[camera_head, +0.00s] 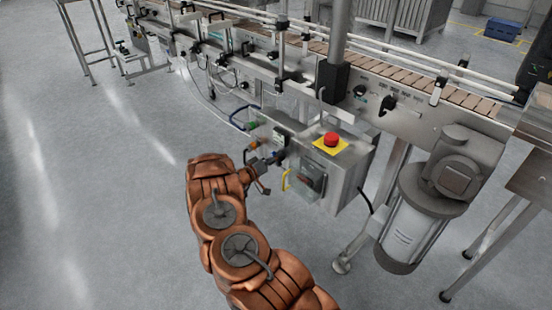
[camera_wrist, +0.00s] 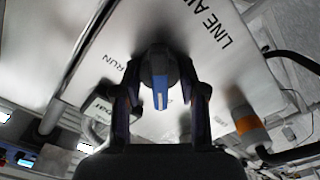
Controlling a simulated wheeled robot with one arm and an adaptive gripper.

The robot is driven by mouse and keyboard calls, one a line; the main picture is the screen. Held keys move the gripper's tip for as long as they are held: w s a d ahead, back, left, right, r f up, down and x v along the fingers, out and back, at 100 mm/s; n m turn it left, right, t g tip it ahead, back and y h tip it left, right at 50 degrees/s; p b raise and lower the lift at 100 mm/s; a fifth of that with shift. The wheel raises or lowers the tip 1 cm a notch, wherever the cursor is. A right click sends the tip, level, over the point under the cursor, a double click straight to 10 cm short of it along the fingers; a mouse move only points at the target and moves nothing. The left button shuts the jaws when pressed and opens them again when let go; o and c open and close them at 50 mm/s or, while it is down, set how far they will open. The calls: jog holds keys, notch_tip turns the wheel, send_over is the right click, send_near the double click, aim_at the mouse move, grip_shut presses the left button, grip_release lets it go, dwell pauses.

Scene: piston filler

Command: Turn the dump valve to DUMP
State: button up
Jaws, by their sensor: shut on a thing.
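The dump valve knob (camera_wrist: 158,70) is dark grey with a blue and white stripe, in the middle of the wrist view. Its stripe points down in that picture. It sits on a pale panel (camera_wrist: 190,28) printed "LINE AIR", with "RUN" to the left of the knob. No DUMP mark can be read. My gripper (camera_wrist: 160,95) has a finger on each side of the knob and is shut on it. In the head view my gripper (camera_head: 262,167) is at the left side of the control box, and the knob is too small and covered to make out.
The steel control box (camera_head: 352,178) carries a red stop button (camera_head: 331,139) on a yellow plate. An orange-collared fitting (camera_wrist: 246,122) and hose are right of the knob. The conveyor (camera_head: 400,80) runs behind; floor at left is clear.

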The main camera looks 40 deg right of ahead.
jog(key=o, duration=1.1)
jog(key=shift+a, duration=0.15)
jog(key=a, duration=1.1)
jog(key=shift+w+a, duration=0.1)
jog(key=shift+a, duration=0.3)
